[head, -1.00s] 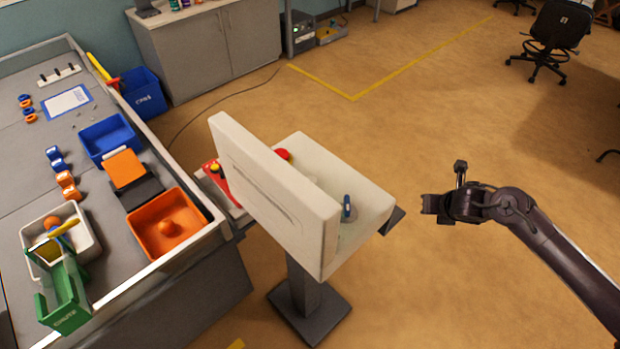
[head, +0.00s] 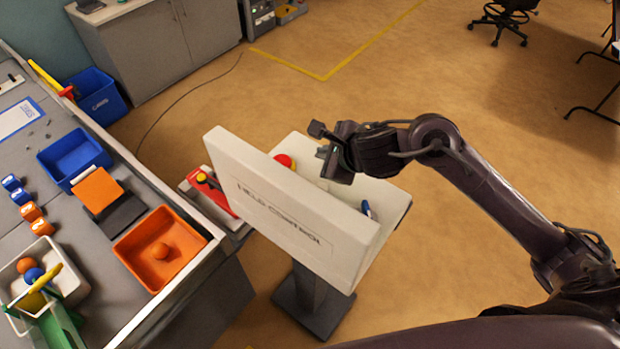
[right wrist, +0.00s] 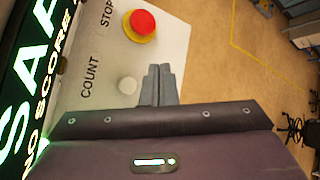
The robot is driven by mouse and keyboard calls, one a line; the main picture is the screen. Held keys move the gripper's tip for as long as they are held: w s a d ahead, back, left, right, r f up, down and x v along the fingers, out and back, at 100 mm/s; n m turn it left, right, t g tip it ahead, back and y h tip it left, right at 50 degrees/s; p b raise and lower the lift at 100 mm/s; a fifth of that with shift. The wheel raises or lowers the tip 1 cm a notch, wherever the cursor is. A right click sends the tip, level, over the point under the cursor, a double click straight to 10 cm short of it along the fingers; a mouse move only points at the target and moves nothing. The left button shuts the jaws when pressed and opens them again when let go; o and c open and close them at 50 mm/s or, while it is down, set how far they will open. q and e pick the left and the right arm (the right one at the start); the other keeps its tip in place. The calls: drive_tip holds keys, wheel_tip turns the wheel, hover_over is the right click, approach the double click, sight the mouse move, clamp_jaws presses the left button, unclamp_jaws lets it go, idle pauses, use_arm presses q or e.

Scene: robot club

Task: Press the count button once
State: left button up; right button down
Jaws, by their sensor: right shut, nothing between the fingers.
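The white count button (right wrist: 127,84) is a round pale cap beside the printed word COUNT in the right wrist view. It sits on the light panel of the control console (head: 290,205); in the head view I cannot make it out. My right gripper (head: 333,163) is over the console panel. In the right wrist view its fingers (right wrist: 159,72) are together and empty, just right of the count button in the picture. I cannot tell the height of the fingertips above the panel. My left gripper is not in view.
A red stop button (head: 284,160) on a yellow collar (right wrist: 138,32) is close by on the panel. A blue-handled knob (head: 366,209) is at the panel's other end. The console's raised back blocks part of the panel. A table with an orange tray (head: 130,247) stands left.

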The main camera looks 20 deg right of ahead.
drive_tip(key=f+b, duration=0.3)
drive_tip(key=f, duration=0.1)
drive_tip(key=f+b, duration=0.3)
drive_tip(key=shift+s+d+f, duration=0.2)
drive_tip(key=shift+f, duration=0.15)
drive_tip(key=shift+f+b, duration=0.45)
drive_tip(key=shift+b, duration=0.3)
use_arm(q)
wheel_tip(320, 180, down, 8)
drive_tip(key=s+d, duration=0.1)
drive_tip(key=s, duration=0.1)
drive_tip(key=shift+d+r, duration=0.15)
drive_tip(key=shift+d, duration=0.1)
use_arm(e)
drive_tip(key=shift+f, duration=0.15)
idle(0.5)
use_arm(q)
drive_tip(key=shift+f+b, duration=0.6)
drive_tip(key=shift+b, duration=0.05)
use_arm(e)
drive_tip(key=shift+f, duration=0.35)
